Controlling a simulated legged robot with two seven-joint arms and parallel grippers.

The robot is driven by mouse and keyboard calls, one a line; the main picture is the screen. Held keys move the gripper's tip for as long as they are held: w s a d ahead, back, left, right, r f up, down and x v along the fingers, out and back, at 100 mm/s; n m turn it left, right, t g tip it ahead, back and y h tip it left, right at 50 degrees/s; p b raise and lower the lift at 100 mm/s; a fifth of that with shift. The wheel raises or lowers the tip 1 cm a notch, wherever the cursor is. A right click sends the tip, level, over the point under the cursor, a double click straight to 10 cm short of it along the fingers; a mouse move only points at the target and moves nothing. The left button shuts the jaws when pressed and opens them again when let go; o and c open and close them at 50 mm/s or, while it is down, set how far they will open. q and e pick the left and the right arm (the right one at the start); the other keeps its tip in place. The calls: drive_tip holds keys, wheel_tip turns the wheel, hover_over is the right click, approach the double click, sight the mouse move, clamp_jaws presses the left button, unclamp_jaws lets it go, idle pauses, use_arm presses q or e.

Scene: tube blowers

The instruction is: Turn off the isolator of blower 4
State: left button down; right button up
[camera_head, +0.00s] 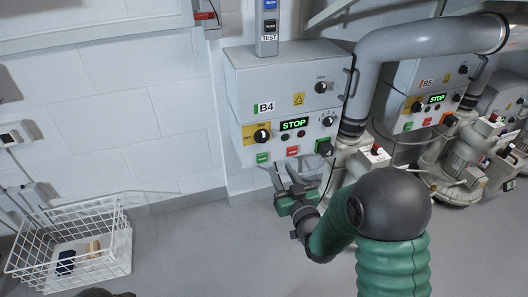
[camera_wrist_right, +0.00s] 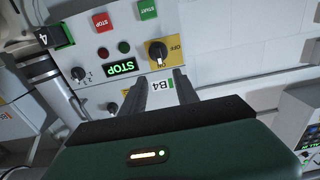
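The B4 control box (camera_head: 288,100) hangs on the white wall. Its isolator is a black rotary knob (camera_head: 262,135) on a yellow plate at the box's lower left, with ON above and OFF to the left. In the right wrist view the knob (camera_wrist_right: 158,52) shows beyond the fingertips, its pale mark pointing down in that picture, away from the OFF side. My right gripper (camera_head: 279,174) is below the box with its fingers up. In the wrist view its fingers (camera_wrist_right: 160,75) are apart, empty and not touching the knob. My left gripper is not recognisable in view.
A large grey pipe (camera_head: 365,75) stands right of the box. Box B5 (camera_head: 430,80) is farther right. A white wire basket (camera_head: 75,250) is at lower left.

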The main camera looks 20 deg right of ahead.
sight(264, 138)
drive_tip(key=w+b, duration=0.2)
drive_tip(key=w, duration=0.5)
drive_tip(key=w+b, duration=0.3)
drive_tip(key=w, duration=0.5)
drive_tip(key=shift+a+f+b, duration=0.1)
drive_tip(key=shift+a+b, duration=0.1)
drive_tip(key=shift+b, duration=0.1)
drive_tip(key=shift+w, duration=0.25)
drive_tip(key=shift+c, duration=0.2)
clamp_jaws()
